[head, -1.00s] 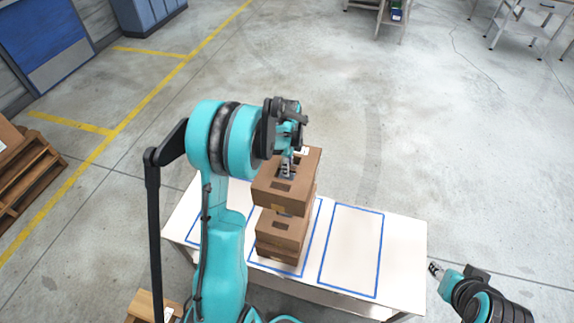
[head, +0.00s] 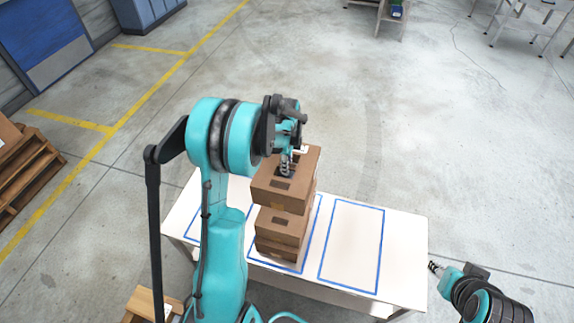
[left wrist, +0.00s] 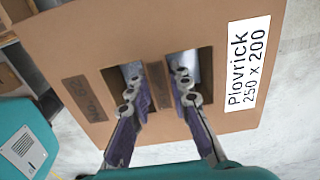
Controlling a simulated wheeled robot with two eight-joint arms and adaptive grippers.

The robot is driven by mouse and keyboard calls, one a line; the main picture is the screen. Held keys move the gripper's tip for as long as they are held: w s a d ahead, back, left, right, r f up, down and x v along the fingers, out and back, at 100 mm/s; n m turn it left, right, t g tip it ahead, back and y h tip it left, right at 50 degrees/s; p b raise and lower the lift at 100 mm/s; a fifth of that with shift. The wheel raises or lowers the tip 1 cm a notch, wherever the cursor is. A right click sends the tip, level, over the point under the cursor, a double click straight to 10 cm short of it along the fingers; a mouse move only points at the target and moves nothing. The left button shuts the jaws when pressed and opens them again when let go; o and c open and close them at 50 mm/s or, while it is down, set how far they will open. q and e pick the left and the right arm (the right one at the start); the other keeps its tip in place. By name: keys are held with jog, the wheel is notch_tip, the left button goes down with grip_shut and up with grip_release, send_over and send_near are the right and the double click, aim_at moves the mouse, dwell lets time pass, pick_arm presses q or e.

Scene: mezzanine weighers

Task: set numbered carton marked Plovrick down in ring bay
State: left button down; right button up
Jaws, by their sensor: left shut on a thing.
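My left gripper (head: 286,174) is shut on the top of a brown carton (head: 268,190), with its fingers in two slots. The stack stands in the middle blue outline on a white table (head: 405,250). No ring mark is legible on any bay. My right gripper (head: 436,268) is beyond the table's right end, its fingers too small to read.
The right blue-outlined bay (head: 352,245) is empty. The left bay is partly hidden by my left arm. Wooden pallets (head: 28,165) stand at the far left, and a wooden box (head: 148,304) is at the near left. The floor behind the table is clear.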

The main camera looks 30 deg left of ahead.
pick_arm(q)
jog(key=shift+f, duration=0.15)
dwell(0.3)
jog(key=shift+f+b, duration=4.95)
jog(key=shift+f, duration=0.75)
jog(key=shift+f, duration=0.25)
jog(key=c, duration=1.3)
grip_release()
jog(key=shift+r, duration=0.1)
